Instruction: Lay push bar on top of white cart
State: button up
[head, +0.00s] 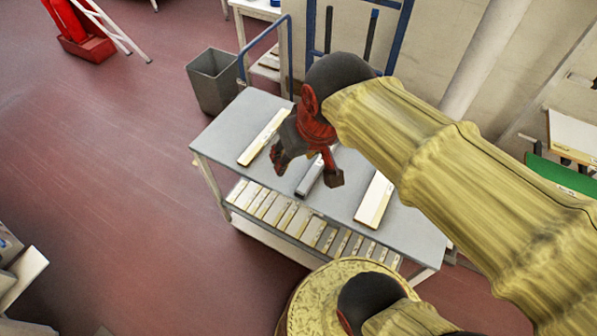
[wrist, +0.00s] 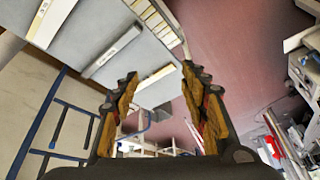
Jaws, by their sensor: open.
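The white cart (head: 222,137) has a grey top, a light frame and a lower shelf; its top also shows in the wrist view (wrist: 85,30). A grey bar with a small label, which looks like the push bar (head: 309,180), lies flat on the cart top between two pale bars. It shows at upper left in the wrist view (wrist: 113,50). My gripper (head: 306,170) is open and empty above the middle of the cart top, partly covering the grey bar. In the wrist view its fingers (wrist: 158,85) are wide apart with nothing held between them.
A pale bar (head: 263,137) lies left of the grey bar and a wider one (head: 375,199) right of it. Several pale pieces (head: 290,218) fill the lower shelf. A grey bin (head: 212,82) stands behind the cart.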

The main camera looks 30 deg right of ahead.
jog(key=shift+s+a+f+n+t, duration=0.15)
jog(key=shift+s+a+f+n, duration=0.05)
jog(key=shift+s, duration=0.35)
jog(key=shift+s+a+f+n+t, duration=0.15)
jog(key=shift+s+a+n+t, duration=0.1)
jog(key=shift+s, duration=0.35)
jog(key=shift+s+a+f+n+t, duration=0.1)
jog(key=shift+s+a+f+n, duration=0.1)
jog(key=shift+s, duration=0.35)
